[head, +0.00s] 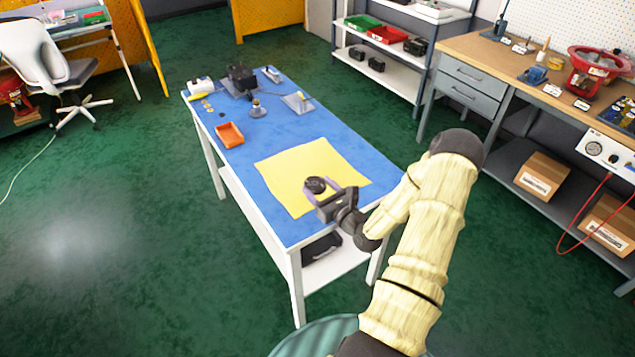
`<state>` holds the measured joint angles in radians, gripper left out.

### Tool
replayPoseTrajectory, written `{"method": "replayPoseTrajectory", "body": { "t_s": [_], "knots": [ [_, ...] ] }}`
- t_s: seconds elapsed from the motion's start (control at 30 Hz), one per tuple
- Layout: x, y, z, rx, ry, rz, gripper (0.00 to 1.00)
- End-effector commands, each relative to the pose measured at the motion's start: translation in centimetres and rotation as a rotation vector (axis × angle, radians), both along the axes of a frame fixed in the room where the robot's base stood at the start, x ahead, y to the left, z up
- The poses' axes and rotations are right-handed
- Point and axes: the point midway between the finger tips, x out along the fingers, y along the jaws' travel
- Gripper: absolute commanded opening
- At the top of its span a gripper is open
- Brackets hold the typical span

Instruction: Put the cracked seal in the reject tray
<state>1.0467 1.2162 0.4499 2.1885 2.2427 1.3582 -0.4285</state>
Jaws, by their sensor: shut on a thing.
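My gripper (325,187) is over the yellow mat (285,178) near the front of the blue-topped table. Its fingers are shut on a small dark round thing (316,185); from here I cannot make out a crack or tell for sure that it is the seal. I cannot tell whether it touches the mat or is held just above it. An orange tray (229,136) sits at the table's left edge, beyond and left of my gripper. It looks empty, and I see no readable label on it.
At the table's far end stand a black device (241,78), a white box (199,86), small yellowish round parts (207,105), a grey-based part with a knob (257,110) and a flat grey plate (298,102). Blue surface (255,147) lies clear between mat and tray. A workbench (480,52) stands right.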

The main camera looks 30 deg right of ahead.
Motion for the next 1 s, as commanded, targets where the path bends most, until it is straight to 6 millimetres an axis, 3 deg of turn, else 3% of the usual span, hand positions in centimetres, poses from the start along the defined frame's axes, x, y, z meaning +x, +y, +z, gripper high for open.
{"method": "replayPoseTrajectory", "body": {
  "t_s": [0.03, 0.3, 0.5, 1.0],
  "knots": [
    [0.0, -1.4, -1.0, -0.009, -0.005, -0.001, 0.24],
    [-0.7, -7.3, -1.3, -0.009, -0.005, -0.012, 0.24],
    [-1.6, -10.2, -0.9, -0.005, -0.004, -0.032, 0.24],
    [-1.8, -10.8, -0.8, 0.001, -0.002, -0.037, 0.24]
  ]
}}
